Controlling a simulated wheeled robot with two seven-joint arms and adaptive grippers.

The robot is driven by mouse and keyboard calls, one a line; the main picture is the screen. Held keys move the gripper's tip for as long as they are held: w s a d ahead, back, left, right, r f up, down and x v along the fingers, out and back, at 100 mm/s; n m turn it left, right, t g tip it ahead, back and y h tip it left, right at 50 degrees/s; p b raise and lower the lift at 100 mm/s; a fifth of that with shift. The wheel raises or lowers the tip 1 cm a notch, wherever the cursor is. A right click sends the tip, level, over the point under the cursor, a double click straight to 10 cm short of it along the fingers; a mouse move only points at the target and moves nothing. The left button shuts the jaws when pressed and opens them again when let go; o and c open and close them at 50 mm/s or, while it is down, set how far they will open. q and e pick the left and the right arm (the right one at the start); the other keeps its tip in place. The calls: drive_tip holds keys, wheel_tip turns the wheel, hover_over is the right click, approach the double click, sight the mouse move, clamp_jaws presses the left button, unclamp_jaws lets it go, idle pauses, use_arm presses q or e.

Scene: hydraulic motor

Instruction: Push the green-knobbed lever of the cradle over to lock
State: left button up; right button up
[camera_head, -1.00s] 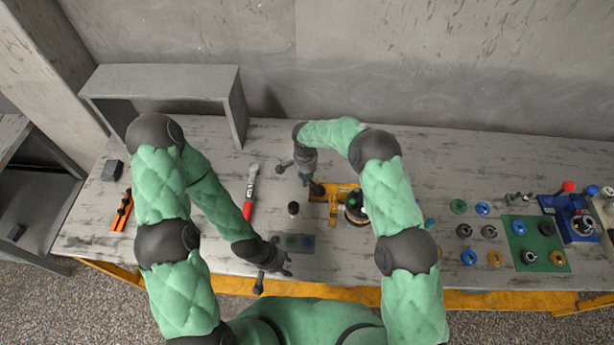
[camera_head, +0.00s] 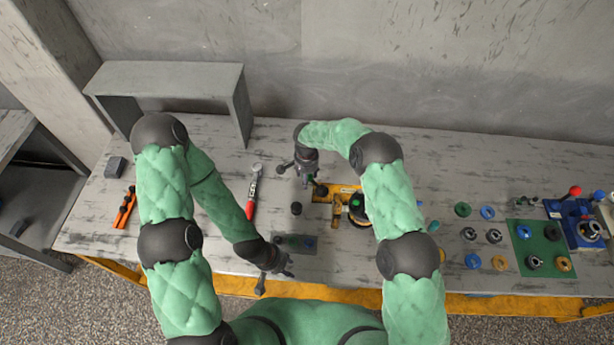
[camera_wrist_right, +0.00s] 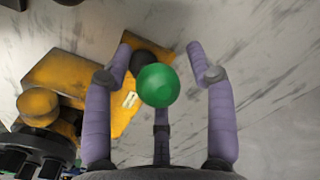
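The yellow cradle (camera_head: 323,194) lies on the middle of the bench with a dark round motor part (camera_head: 357,206) at its right; it also shows in the right wrist view (camera_wrist_right: 70,82). The lever's green knob (camera_wrist_right: 158,85) sits between the spread purple fingers of my right gripper (camera_wrist_right: 160,65). A gap shows on each side of the knob, so the gripper is open around it. In the head view, my right gripper (camera_head: 305,178) is over the cradle's left end. My left gripper (camera_head: 275,272) is low near the bench's front edge, fingers spread and empty.
A red-handled wrench (camera_head: 253,190) and orange pliers (camera_head: 125,207) lie to the left. Several rings, a green mat (camera_head: 524,232) and a blue fixture (camera_head: 562,212) are at right.

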drive_tip(key=shift+d+r, duration=0.1)
use_arm(q)
drive_tip(key=shift+r+p, duration=0.6)
drive_tip(key=shift+r, duration=0.05)
use_arm(e)
drive_tip(key=shift+r, duration=2.9)
use_arm(q)
drive_tip(key=shift+s, duration=0.1)
use_arm(e)
drive_tip(key=shift+s, duration=0.1)
